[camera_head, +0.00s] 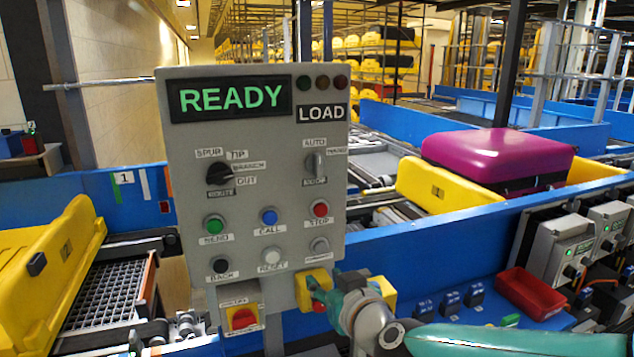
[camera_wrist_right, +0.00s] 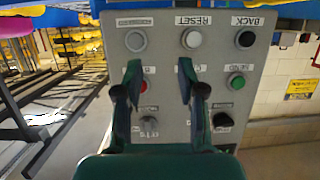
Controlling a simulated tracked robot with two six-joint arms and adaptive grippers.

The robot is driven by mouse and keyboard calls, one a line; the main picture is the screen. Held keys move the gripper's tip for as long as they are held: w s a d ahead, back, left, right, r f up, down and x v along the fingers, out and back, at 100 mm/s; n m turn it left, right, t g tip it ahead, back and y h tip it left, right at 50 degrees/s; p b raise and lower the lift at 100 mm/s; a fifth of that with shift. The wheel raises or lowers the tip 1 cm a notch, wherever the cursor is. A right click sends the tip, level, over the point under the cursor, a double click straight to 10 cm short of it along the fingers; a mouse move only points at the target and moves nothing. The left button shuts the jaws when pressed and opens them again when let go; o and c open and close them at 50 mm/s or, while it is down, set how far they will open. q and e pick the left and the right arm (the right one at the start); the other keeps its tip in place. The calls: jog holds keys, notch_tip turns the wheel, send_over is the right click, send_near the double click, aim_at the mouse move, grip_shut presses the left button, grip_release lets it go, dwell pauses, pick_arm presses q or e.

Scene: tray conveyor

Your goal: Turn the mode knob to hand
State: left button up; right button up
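The grey control panel (camera_head: 262,205) stands upright in the middle of the head view. A grey knob (camera_head: 314,164) sits at its upper right, below an AUTO label; its other labels are too blurred to read surely. Its handle looks about upright. The knob (camera_wrist_right: 149,126) also shows in the upside-down right wrist view, beyond and between the fingers. My right gripper (camera_wrist_right: 159,82) is open and empty, pointing at the panel. In the head view my right gripper (camera_head: 322,290) is low at the panel's right edge, below the knob. My left gripper is not in view.
A black selector (camera_head: 220,173) is left of the knob. A red STOP button (camera_head: 320,208) and other buttons lie below. A yellow box (camera_head: 314,289) is near my right gripper. A purple case (camera_head: 498,158) sits in a yellow tray (camera_head: 445,190) behind. A red bin (camera_head: 531,293) is at right.

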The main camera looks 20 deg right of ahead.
jog(key=s+d+r+t, duration=0.2)
jog(key=s+r, duration=0.1)
jog(key=r, duration=0.6)
jog(key=s+d+r+t, duration=0.1)
jog(key=s+r, duration=0.2)
jog(key=r, duration=0.5)
send_near(320, 162)
jog(key=shift+m, duration=0.3)
jog(key=w, duration=0.9)
jog(key=shift+a+f, duration=0.15)
jog(key=shift+a, duration=0.1)
jog(key=shift+c, duration=0.2)
